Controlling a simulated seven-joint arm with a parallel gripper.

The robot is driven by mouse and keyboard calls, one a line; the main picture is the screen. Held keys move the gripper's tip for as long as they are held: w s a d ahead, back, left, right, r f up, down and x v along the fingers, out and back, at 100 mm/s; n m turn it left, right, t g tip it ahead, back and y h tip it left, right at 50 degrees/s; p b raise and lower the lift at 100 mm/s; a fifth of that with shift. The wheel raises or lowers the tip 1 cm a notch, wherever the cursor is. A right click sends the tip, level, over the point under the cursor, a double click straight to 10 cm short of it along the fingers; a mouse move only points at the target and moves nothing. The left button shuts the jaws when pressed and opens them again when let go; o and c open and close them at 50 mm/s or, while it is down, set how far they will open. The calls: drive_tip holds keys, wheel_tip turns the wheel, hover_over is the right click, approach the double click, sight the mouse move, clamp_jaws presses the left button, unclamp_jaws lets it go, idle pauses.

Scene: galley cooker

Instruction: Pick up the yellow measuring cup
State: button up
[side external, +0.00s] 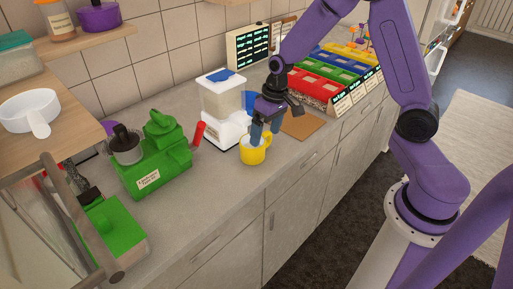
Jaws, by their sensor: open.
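The yellow measuring cup (253,153) stands upright on the grey counter, in front of the white dispenser. Its handle points to the right and back. My gripper (263,133) is directly above the cup, pointing down, with its dark blue-grey fingers at the cup's rim. The fingers are open. I cannot tell whether a finger reaches inside the cup or touches its wall. The gripper hides part of the rim and the cup's opening.
A white dispenser (222,105) stands close behind the cup. A green machine (158,165) with a red handle is to the left. A brown board (303,125) and colourful bins (325,85) lie to the right. The counter in front of the cup is clear.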

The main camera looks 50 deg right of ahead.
drive_tip(key=shift+c, duration=0.3)
drive_tip(key=c, duration=1.5)
drive_tip(key=shift+o, duration=0.2)
drive_tip(key=shift+r, duration=0.1)
drive_tip(key=shift+r, duration=0.1)
drive_tip(key=shift+r, duration=0.55)
drive_tip(key=s, duration=1.8)
